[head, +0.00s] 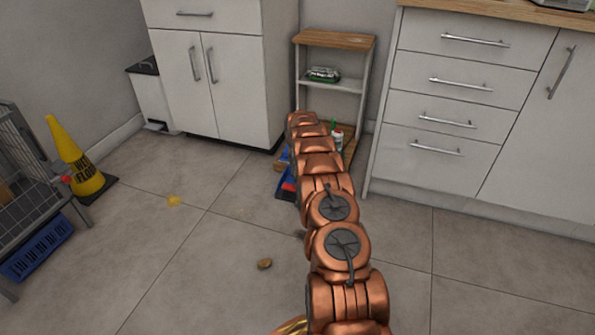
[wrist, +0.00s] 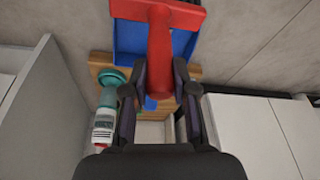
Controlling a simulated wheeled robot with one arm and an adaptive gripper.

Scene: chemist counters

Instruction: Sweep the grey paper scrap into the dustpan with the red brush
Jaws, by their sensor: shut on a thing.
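The red brush (wrist: 160,45) is between the fingers of my gripper (wrist: 160,88) in the wrist view, and the fingers are shut on its handle. The blue dustpan (wrist: 127,38) lies behind the brush in that view, at the edge of a wooden board. I cannot tell whether brush and dustpan touch. In the head view my arm hides the gripper and most of both tools. A bit of red brush (head: 289,186) and some blue dustpan (head: 284,194) show left of the arm, by the small shelf. I cannot make out the grey paper scrap clearly.
The small shelf (head: 334,40) stands between white cabinets. A green-capped bottle (wrist: 104,122) stands on its lowest board. A yellow wet-floor cone (head: 75,158) and a wire cage trolley (head: 30,165) are at left.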

